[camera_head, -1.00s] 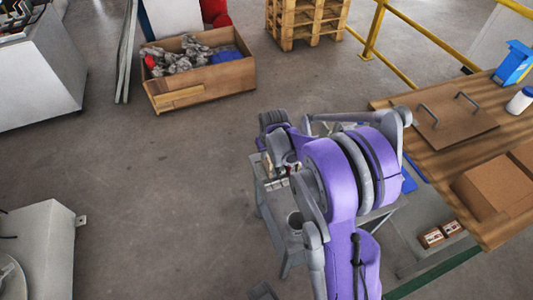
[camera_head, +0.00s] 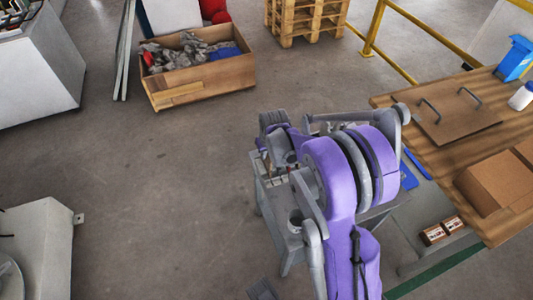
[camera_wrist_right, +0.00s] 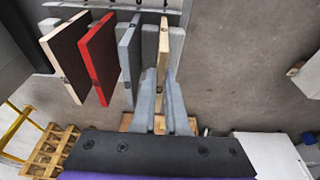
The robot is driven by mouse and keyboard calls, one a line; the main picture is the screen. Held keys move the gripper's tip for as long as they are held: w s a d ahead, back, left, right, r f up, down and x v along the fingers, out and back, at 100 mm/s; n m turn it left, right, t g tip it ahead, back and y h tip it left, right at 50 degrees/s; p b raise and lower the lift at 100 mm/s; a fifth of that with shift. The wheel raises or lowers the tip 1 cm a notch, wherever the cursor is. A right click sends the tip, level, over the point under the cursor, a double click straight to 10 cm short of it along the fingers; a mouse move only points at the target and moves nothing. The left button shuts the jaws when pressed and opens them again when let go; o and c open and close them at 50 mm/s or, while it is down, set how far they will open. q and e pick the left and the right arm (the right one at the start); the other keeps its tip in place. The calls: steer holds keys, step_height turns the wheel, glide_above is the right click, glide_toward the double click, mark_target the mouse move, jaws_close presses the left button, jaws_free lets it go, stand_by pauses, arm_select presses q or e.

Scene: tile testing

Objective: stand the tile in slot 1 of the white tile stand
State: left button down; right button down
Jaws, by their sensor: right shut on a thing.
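In the right wrist view a pale wood-coloured tile (camera_wrist_right: 163,45) stands edge-on between the fingers of my right gripper (camera_wrist_right: 161,92), which is shut on it. The white tile stand (camera_wrist_right: 48,26) shows only in pale pieces around the tiles. A grey tile (camera_wrist_right: 129,50), a red tile (camera_wrist_right: 101,60) and a dark brown tile (camera_wrist_right: 70,50) stand to the left of the held tile, with gaps between them. I cannot tell whether the held tile touches the stand or which slot is slot 1. In the head view my right arm covers most of the stand. My left gripper is not identifiable.
A small grey table (camera_head: 268,212) is under my right arm. A wooden table (camera_head: 440,160) at the right carries a brown box (camera_head: 495,185) and a board with handles (camera_head: 455,118). A crate (camera_head: 200,85) stands at the back left.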

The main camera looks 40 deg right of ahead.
steer(key=c, duration=0.9)
jaws_free()
steer(key=shift+o, duration=0.2)
steer(key=shift+r, duration=0.1)
steer(key=d+p+v, duration=0.1)
steer(key=p+v, duration=0.1)
steer(key=v, duration=0.9)
steer(key=s+a+r+n+t+p, duration=0.1)
steer(key=s+a+r+p, duration=0.3)
steer(key=s+a, duration=0.4)
steer(key=s+a+r+n+t+p, duration=0.1)
steer(key=s+a+r+n+p, duration=0.1)
steer(key=s+a+r+p, duration=0.3)
steer(key=s+a+r, duration=0.1)
steer(key=s+a, duration=0.2)
steer(key=a, duration=0.3)
steer(key=shift+r+n+t+y, duration=0.3)
steer(key=shift+r+t+y, duration=0.1)
